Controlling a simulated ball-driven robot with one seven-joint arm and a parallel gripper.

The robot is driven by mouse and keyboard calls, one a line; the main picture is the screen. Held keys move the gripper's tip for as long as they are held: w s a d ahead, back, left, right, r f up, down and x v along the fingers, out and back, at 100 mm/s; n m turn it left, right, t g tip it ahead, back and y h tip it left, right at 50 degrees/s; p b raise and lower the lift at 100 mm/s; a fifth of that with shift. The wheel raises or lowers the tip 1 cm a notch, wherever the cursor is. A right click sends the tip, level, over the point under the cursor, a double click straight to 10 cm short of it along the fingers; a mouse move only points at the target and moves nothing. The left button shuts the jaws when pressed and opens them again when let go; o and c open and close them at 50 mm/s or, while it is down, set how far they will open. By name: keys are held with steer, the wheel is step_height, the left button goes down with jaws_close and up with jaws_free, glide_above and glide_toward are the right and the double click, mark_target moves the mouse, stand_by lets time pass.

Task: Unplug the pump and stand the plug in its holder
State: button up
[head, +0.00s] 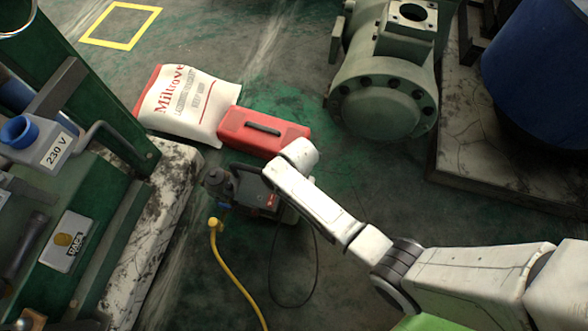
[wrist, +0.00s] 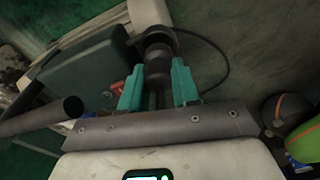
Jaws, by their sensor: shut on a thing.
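The dark pump (head: 262,188) stands on the floor, partly behind my arm, with a thin black cable (head: 316,262) looping beside it. In the wrist view my gripper (wrist: 158,88) has its teal fingers closed about a dark, stepped round piece, which looks like the plug (wrist: 157,62). A dark cable (wrist: 222,58) curves round to its right. I cannot tell whether the plug is still seated. In the head view my fingers are hidden. A blue round socket (head: 18,132) marked 230 V is at the left. Below it a pale labelled plate (head: 68,242) has a brass-coloured round piece; it may be the holder.
A red case (head: 262,133) and a white printed bag (head: 188,103) lie beyond the pump. A yellow hose (head: 232,270) runs along the floor. A large green flanged machine (head: 385,90) and a blue drum (head: 545,75) stand at the right. A green frame (head: 100,90) borders the left.

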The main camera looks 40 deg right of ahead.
steer(key=shift+f+b, duration=0.8)
steer(key=shift+f, duration=0.7)
stand_by(0.8)
steer(key=o, duration=1)
steer(key=r+p, duration=0.2)
steer(key=r, duration=0.1)
steer(key=r+p, duration=0.2)
steer(key=r, duration=0.2)
steer(key=d+r+p, duration=0.1)
steer(key=r, duration=0.2)
steer(key=shift+w+d+r+p, duration=0.1)
steer(key=shift+w+r+p, duration=0.15)
steer(key=shift+r+p, duration=0.15)
steer(key=s+d+r+m+t+h, duration=0.1)
steer(key=s+d+r+m, duration=0.2)
steer(key=s+r+m, duration=0.75)
steer(key=s+d+r+m+t, duration=0.1)
steer(key=s+d+r+m, duration=0.5)
steer(key=m, duration=0.7)
step_height(320, 180, up, 27)
steer(key=a+p, duration=0.2)
steer(key=p, duration=2.6)
steer(key=shift+s+a+f, duration=0.15)
steer(key=shift+s+a, duration=0.05)
steer(key=shift+s, duration=0.05)
